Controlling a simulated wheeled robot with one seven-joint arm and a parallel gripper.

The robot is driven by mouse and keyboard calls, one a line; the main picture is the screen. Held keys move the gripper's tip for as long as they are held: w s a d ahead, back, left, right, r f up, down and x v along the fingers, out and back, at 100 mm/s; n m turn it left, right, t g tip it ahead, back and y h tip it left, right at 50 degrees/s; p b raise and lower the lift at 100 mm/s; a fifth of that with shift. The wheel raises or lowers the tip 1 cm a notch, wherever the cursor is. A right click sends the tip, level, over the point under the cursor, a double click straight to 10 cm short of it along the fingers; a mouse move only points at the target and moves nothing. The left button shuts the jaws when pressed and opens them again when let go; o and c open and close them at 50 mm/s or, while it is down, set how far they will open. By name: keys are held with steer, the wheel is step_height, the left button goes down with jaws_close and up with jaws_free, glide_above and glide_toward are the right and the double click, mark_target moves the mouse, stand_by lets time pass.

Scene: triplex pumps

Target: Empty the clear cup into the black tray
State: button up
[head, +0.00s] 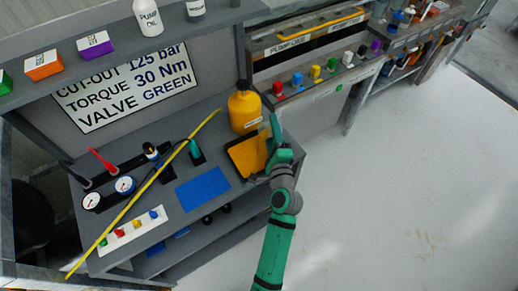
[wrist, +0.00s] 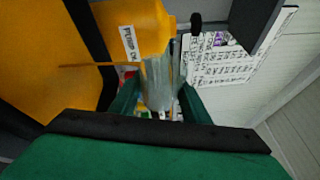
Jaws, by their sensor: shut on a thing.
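My gripper (head: 277,132) is over the right side of the black tray (head: 230,158) on the bench. In the wrist view my gripper (wrist: 158,105) is shut on the clear cup (wrist: 158,82), with a finger on each side. The cup looks tilted and mostly see-through. A thin orange streak runs from the cup's mouth leftward over the tray. Orange-yellow liquid covers much of the tray floor. The tray's dark rim also shows in the wrist view (wrist: 95,35). How much is left in the cup is unclear. The cup is hard to make out in the head view.
A yellow jug (head: 244,110) with a black cap stands right behind the tray; it is close to the cup in the wrist view (wrist: 130,25). A blue mat (head: 203,188) lies left of the tray. A long yellow rod (head: 150,185) crosses the bench by two gauges. Open floor lies right.

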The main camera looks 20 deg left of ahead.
steer(key=shift+s+a+n, duration=0.2)
steer(key=shift+a+n, duration=0.1)
steer(key=shift+w+d+r, duration=0.1)
steer(key=shift+d, duration=0.35)
steer(key=shift+a, duration=0.1)
steer(key=shift+n+t, duration=0.3)
steer(key=shift+a+r+y, duration=0.15)
steer(key=shift+a+y, duration=0.05)
steer(key=shift+y, duration=0.1)
steer(key=shift+r+n, duration=0.15)
steer(key=shift+n, duration=0.35)
